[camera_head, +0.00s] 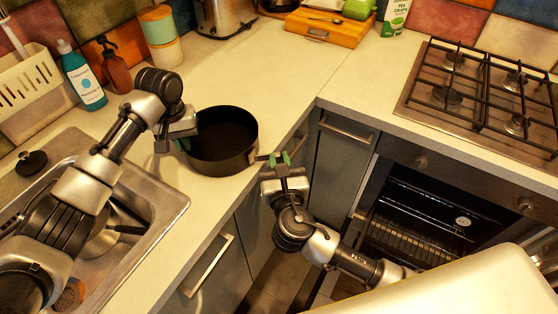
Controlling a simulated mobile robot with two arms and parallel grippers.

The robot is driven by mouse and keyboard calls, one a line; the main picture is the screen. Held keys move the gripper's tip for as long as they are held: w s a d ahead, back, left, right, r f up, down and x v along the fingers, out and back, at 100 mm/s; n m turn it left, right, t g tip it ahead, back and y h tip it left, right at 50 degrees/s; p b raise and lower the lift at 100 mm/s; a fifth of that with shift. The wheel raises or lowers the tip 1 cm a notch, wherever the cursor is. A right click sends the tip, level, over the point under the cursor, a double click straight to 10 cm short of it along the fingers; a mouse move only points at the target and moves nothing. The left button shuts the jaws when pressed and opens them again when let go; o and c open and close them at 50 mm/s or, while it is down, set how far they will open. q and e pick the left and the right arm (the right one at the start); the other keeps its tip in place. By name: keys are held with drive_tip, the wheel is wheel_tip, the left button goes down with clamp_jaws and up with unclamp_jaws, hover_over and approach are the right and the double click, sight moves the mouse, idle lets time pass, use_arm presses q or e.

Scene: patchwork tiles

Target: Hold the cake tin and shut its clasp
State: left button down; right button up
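The dark round cake tin (240,148) stands upright on the counter near its front edge, its open top facing up. My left gripper (183,145) is at the tin's left wall, with green fingertip pads against or very near it; the tin and hand hide how far its fingers are apart. A small metal piece, apparently the clasp (262,157), sticks out from the tin's right side. My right gripper (279,159) is at the outer end of this piece, beyond the counter edge. Its two green fingertips show a small gap; whether they grip the clasp is unclear.
A sink (172,205) with a pan (104,240) lies at the left. Soap bottles (84,78) and stacked canisters (160,38) stand behind. A gas hob (490,90) is at the right, above an oven. The counter (310,72) behind the tin is clear.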

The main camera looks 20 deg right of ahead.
clamp_jaws()
drive_tip(key=shift+w+d+y, duration=0.1)
drive_tip(key=shift+y, duration=0.2)
drive_tip(key=n+y, duration=0.2)
drive_tip(key=w+y, duration=0.1)
drive_tip(key=shift+w+d+n+y, duration=0.1)
drive_tip(key=shift+d+n+y, duration=0.2)
drive_tip(key=shift+n+y, duration=0.1)
drive_tip(key=shift+w+a+n+g+y, duration=0.1)
drive_tip(key=shift+w+n+g+y, duration=0.7)
drive_tip(key=shift+n+g+y, duration=0.85)
drive_tip(key=shift+w+n+g+y, duration=0.75)
drive_tip(key=shift+n+y, duration=0.6)
drive_tip(key=shift+y, duration=0.95)
drive_tip(key=shift+w+a+n+g+y, duration=0.1)
drive_tip(key=shift+w+n+g+y, duration=0.7)
drive_tip(key=shift+n+g+y, duration=0.85)
drive_tip(key=shift+t+y, duration=0.3)
drive_tip(key=shift+t, duration=0.15)
